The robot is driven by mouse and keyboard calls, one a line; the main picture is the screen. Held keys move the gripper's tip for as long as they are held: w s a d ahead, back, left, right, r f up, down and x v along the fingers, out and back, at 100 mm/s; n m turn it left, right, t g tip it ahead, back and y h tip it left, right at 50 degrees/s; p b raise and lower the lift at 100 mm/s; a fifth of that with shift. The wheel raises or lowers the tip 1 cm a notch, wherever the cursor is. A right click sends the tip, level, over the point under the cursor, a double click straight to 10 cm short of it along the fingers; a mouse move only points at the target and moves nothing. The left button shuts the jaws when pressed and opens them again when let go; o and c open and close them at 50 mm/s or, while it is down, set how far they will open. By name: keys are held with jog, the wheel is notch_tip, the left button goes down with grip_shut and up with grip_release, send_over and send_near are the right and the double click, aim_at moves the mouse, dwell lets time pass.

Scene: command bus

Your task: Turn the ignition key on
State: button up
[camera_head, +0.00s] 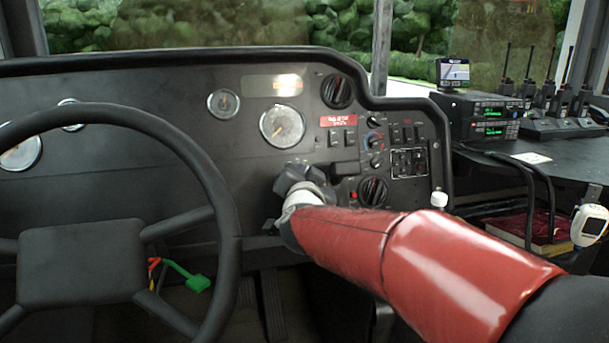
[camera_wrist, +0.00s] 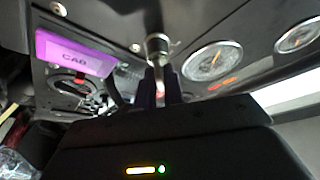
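The ignition lock, a small silver cylinder with the key's metal stem below it (camera_wrist: 158,48), shows in the wrist view at the top middle. My gripper (camera_wrist: 159,82) is right at it, with its two dark fingers close together on either side of the narrow metal key. The fingers look shut on the key, though its grip end is hidden between them. In the head view my gripper (camera_head: 290,178) is against the dashboard (camera_head: 180,110), right of the steering wheel, and hides the key and lock.
The steering wheel (camera_head: 222,215) stands close to the left of my gripper. Round gauges (camera_head: 282,126), switches and knobs (camera_head: 372,191) surround it. A purple CAB label (camera_wrist: 75,58) shows in the wrist view. Radios (camera_head: 490,118) sit on the right shelf.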

jog(key=o, duration=0.4)
jog(key=shift+c, duration=0.2)
jog(key=s, duration=0.7)
jog(key=shift+s+d, duration=0.15)
jog(key=shift+s, duration=0.25)
jog(key=s+d+f+n+g+p, duration=0.1)
jog(key=s+d+f+g, duration=0.3)
jog(key=s, duration=0.4)
jog(key=s+d+f+n+g+p, duration=0.2)
jog(key=s+d+f+n+g, duration=0.1)
jog(key=s+d, duration=0.4)
jog(key=s+d+f+n+g+p, duration=0.2)
jog(key=s+d+f+g, duration=0.3)
jog(key=s, duration=0.6)
jog(key=shift+d+h, duration=0.3)
jog(key=shift+d, duration=0.3)
